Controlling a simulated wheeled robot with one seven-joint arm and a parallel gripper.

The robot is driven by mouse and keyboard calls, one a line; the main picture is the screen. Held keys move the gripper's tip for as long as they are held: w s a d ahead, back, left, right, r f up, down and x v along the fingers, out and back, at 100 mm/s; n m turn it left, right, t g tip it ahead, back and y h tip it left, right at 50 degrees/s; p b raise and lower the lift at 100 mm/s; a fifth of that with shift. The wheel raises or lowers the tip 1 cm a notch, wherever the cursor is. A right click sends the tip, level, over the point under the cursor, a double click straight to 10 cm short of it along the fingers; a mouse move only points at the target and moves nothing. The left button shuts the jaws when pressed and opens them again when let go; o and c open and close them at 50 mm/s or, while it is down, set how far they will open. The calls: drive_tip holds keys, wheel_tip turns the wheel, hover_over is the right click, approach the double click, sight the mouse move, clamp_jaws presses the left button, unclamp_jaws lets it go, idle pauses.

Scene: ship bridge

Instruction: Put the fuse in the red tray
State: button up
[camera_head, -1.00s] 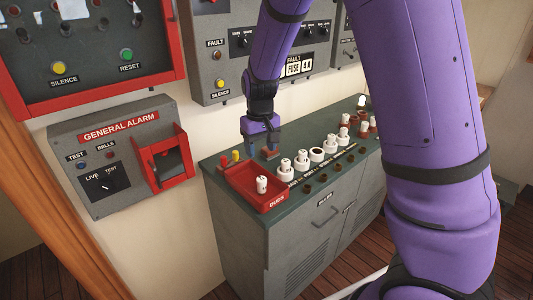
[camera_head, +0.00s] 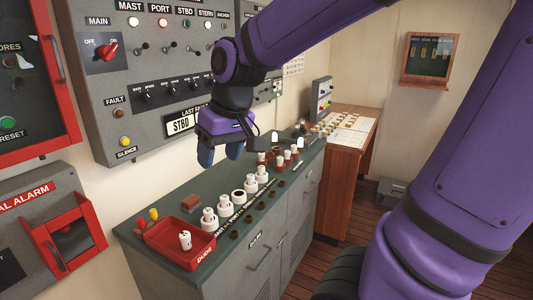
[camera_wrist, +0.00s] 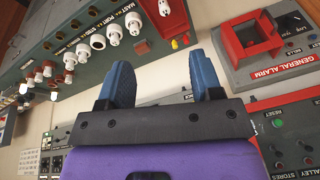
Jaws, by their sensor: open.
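The red tray (camera_head: 172,237), marked DUDS, sits at the near left end of the green cabinet top. More white fuses (camera_head: 209,219) stand in a row of holders to the right of the tray, and some at the far end sit in dark red holders (camera_head: 284,157). Which fuse the task means cannot be told. My gripper (camera_head: 218,150) is above the back of the cabinet, its blue fingers apart and empty. In the wrist view its fingers (camera_wrist: 163,85) are open, with the tray (camera_wrist: 180,18) beyond them.
Behind stands a grey switch panel (camera_head: 100,75). A red alarm box (camera_head: 70,240) is at left. A wooden desk (camera_head: 345,160) stands beyond the cabinet.

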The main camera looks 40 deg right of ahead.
drive_tip(key=s+d+r+t+h, duration=0.1)
drive_tip(key=s+r+t, duration=0.1)
drive_tip(key=s, duration=1)
drive_tip(key=shift+d+r+m, duration=0.25)
drive_tip(key=shift+r+m, duration=0.05)
drive_tip(key=shift+r, duration=0.4)
drive_tip(key=shift+d, duration=0.1)
